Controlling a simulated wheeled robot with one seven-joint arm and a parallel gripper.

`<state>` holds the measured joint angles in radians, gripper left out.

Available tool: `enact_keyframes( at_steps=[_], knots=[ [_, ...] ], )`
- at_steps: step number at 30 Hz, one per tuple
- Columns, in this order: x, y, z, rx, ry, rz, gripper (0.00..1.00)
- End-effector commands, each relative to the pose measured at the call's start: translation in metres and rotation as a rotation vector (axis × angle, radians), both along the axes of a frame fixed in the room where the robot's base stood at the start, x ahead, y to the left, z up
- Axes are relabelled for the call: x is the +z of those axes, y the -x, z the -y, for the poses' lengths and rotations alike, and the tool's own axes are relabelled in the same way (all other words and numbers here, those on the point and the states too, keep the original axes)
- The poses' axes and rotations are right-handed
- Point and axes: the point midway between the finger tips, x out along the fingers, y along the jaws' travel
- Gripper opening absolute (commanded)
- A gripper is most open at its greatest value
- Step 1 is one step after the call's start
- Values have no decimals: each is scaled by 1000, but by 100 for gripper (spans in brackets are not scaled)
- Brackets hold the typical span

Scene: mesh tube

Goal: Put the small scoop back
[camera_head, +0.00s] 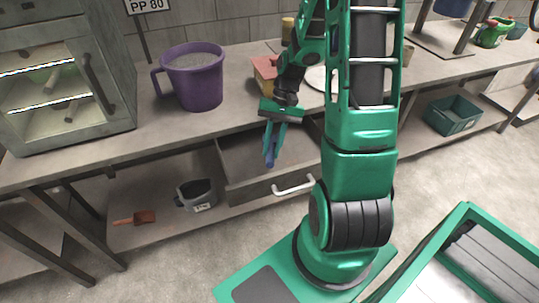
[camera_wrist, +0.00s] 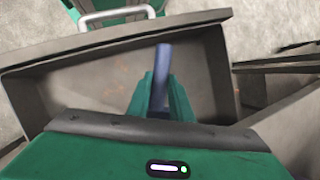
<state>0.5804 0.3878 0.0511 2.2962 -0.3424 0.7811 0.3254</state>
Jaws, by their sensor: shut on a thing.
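My gripper (camera_head: 271,142) points down over the open drawer (camera_head: 240,192) below the worktop. It is shut on a slim dark blue thing (camera_head: 269,158), likely the small scoop, though its whole shape is not clear. In the wrist view the blue thing (camera_wrist: 161,72) sticks out between my green fingers, with the drawer floor (camera_wrist: 105,88) behind it. The drawer looks otherwise empty where I can see. I cannot tell whether the blue thing touches the drawer floor.
A purple measuring jug (camera_head: 194,82) and a glass-fronted cabinet (camera_head: 62,75) stand on the worktop. An orange scoop (camera_head: 143,217) and a dark grey container (camera_head: 197,196) are on the lower shelf. The drawer's handle (camera_head: 293,186) juts out. A green bin (camera_head: 453,116) is at the right.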

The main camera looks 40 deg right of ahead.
Motion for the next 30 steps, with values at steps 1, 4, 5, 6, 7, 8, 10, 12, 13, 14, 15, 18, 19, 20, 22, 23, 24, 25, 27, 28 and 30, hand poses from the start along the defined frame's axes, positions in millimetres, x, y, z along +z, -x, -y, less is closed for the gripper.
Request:
enact_keyframes(
  at_steps=[1, 4, 5, 6, 7, 8, 10, 12, 13, 14, 15, 18, 19, 20, 22, 23, 24, 25, 27, 28, 30],
  knots=[
    [-6, 1, 0, -1, -2, -3, 0],
    [-19, 1, 0, -1, -1, -4, 0],
    [-24, 2, -1, 0, -2, -5, 0],
    [-29, 1, -1, 0, -3, -4, 0],
    [-31, 1, -1, 0, -2, -3, 0],
    [-34, 1, -1, 0, -2, -3, 0],
    [-36, 1, 0, 0, -1, -2, 0],
    [-35, 1, 0, -1, 0, -1, 0],
    [-35, 1, 0, -1, 0, -1, 0],
    [-35, 1, 0, -1, 0, -1, 0],
    [-35, 1, 0, -1, 0, -1, 0],
    [-37, 1, 0, 0, -1, -2, 0],
    [-37, 1, 0, -2, 0, -2, 22],
    [-37, 1, 0, -2, 0, -2, 29],
    [-37, 1, 0, -2, 0, -2, 38],
    [-37, 1, 0, -2, 0, -2, 38],
    [-37, 1, 0, -1, 0, -1, 38],
    [-37, 1, 0, -2, 0, -2, 38],
    [-37, 1, 0, -2, 0, -2, 38],
    [-37, 1, 0, -2, 0, -2, 38],
    [-36, 1, 0, -2, 0, -2, 38]
  ],
)
